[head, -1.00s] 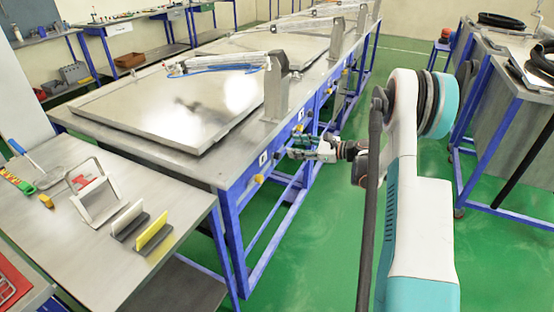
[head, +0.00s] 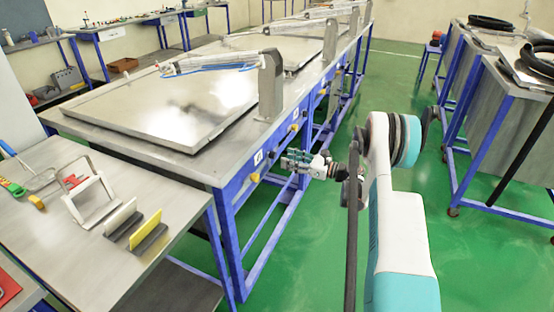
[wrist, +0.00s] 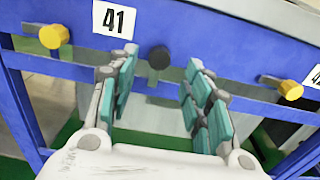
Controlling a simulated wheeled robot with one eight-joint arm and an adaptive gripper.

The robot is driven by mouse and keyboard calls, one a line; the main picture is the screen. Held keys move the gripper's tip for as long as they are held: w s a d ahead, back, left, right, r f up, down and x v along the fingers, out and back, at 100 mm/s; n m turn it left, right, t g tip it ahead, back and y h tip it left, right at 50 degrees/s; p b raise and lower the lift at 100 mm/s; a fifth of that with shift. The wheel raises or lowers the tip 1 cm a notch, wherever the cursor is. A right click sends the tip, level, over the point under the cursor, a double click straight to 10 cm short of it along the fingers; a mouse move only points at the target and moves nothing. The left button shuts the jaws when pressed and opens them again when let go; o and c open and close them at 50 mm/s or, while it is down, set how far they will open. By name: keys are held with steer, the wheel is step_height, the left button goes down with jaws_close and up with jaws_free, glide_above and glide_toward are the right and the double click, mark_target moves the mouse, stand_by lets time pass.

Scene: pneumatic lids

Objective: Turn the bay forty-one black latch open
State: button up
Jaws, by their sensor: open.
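The black latch (wrist: 159,57) of bay forty-one is a round black knob on the blue front rail, right of the white "41" label (wrist: 114,19) in the wrist view. My gripper (wrist: 165,75) is open, with its teal-padded fingers to the left and right of the knob. The knob shows in the gap between the fingertips, and I cannot tell how far ahead of them it is. In the head view, my gripper (head: 284,160) is near the front of the blue bench frame, and the knob cannot be made out there.
A yellow knob (wrist: 54,36) is left of the label, and another yellow knob (wrist: 291,90) is to the right. The bench (head: 190,165) carries flat metal lids (head: 150,110). A side table (head: 60,230) holds tools at the left.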

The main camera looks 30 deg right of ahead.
steer(key=b+x, duration=0.1)
steer(key=x, duration=0.5)
steer(key=c, duration=1.1)
